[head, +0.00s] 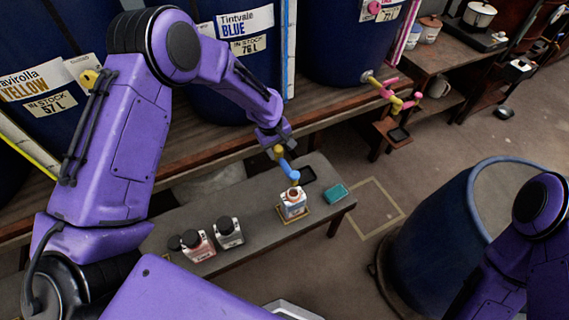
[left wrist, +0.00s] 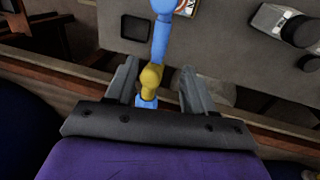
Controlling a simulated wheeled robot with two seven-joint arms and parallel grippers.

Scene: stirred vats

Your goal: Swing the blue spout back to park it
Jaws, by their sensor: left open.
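The blue spout (head: 289,170) comes from a yellow joint (head: 278,151) below the blue vat and reaches out over the bench. Its outer end is above or very near the mouth of a white bottle (head: 293,207) with a red label. My left gripper (left wrist: 158,80) is open, with one finger on each side of the yellow joint and a gap showing beside it. The spout (left wrist: 161,35) runs away from between the fingers in the left wrist view. In the head view my left gripper (head: 275,138) hides part of the pipe. My right gripper is not in view.
A pink and yellow spout (head: 390,92) stands farther right. A big blue barrel (head: 440,240) is on the floor at right.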

